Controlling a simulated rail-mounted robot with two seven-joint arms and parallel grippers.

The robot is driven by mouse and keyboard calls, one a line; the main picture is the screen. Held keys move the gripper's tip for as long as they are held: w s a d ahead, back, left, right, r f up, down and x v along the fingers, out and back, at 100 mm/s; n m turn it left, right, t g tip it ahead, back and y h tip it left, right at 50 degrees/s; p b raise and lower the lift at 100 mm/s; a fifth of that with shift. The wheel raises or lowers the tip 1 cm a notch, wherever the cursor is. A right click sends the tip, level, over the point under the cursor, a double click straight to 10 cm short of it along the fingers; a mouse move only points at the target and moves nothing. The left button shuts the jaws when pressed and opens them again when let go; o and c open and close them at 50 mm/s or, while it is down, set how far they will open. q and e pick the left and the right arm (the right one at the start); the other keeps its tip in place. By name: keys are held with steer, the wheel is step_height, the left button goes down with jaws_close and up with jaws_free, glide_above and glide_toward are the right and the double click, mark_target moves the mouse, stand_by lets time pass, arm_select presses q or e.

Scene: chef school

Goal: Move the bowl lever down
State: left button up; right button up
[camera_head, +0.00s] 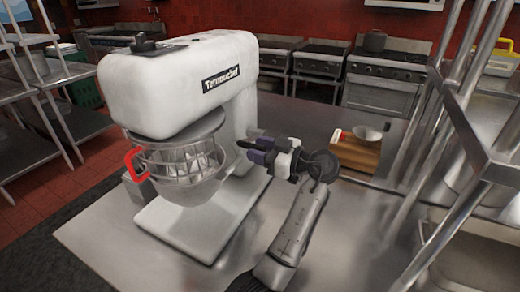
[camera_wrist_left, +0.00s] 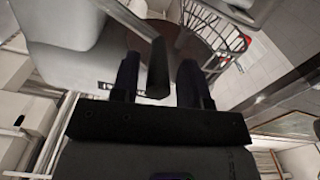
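The white stand mixer (camera_head: 185,80) stands on the steel table, with its metal bowl (camera_head: 190,188) hanging under the head behind a wire guard. In the head view, a dark bar that looks like this lever (camera_head: 243,145) sticks out beside the bowl. My left gripper (camera_head: 256,151) is at the mixer's right side, fingers toward the bowl. In the wrist view the gripper (camera_wrist_left: 160,88) is open around the lever, with a gap on the right; contact on the left is unclear. My right gripper is out of view.
A metal rack (camera_head: 455,110) stands at the right. The table front (camera_head: 140,250) is clear.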

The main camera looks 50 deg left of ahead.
arm_select(q)
steer(key=shift+o, duration=0.3)
steer(key=v, duration=1.3)
steer(key=shift+w+d, duration=0.25)
steer(key=shift+d, duration=0.1)
steer(key=shift+c, duration=0.3)
